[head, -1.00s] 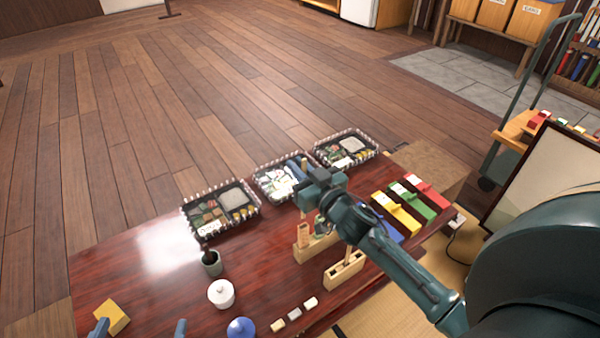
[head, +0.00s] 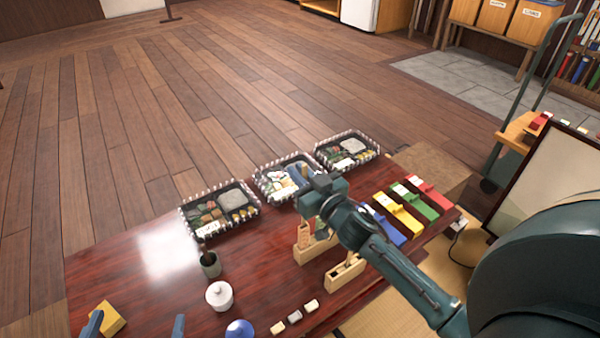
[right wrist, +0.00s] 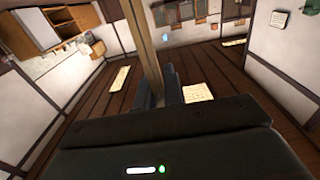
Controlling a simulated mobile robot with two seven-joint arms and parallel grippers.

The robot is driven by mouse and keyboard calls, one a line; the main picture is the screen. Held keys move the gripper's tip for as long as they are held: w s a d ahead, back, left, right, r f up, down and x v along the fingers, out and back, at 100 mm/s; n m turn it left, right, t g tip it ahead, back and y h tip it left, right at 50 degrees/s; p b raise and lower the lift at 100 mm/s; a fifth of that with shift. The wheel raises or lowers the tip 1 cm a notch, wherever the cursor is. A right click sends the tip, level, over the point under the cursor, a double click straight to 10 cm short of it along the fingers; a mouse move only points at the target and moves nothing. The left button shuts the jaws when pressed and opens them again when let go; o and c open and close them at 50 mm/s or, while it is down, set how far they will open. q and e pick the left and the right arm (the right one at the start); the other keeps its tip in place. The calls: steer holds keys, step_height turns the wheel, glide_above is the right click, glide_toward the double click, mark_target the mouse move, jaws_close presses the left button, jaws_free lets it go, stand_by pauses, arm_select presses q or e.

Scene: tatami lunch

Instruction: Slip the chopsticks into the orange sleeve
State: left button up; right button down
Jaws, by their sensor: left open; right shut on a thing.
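The orange sleeve (head: 304,233) stands upright in a pale wooden stand (head: 306,254) in the middle of the table, beside a green sleeve partly covered by my right arm. My right gripper (head: 308,196) is above and behind the sleeve in the head view, its fingertips hard to make out. It is shut on the chopsticks (right wrist: 146,45), which show in the right wrist view as a pale wooden length rising from between the fingers. I cannot tell where their tips are. My left gripper (head: 136,326) is open and empty at the front left, near a yellow block (head: 108,318).
A second wooden stand (head: 344,273) is in front. Bento boxes (head: 219,208) line the far edge. A grey cup (head: 210,264), white lidded pot (head: 219,295) and blue lidded item (head: 240,329) stand at the left. Coloured boxes (head: 413,206) lie at the right.

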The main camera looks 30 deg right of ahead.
steer(key=shift+f, duration=0.45)
stand_by(0.8)
steer(key=shift+f, duration=0.15)
stand_by(0.4)
steer(key=shift+f+b, duration=0.35)
steer(key=shift+f, duration=0.25)
steer(key=shift+f, duration=0.25)
steer(key=shift+f+b, duration=0.65)
steer(key=shift+f, duration=0.05)
steer(key=shift+f, duration=0.15)
stand_by(0.4)
steer(key=shift+f+b, duration=0.7)
steer(key=shift+f, duration=0.05)
steer(key=shift+s+f+b, duration=0.1)
steer(key=shift+f+b, duration=0.2)
steer(key=shift+f, duration=0.05)
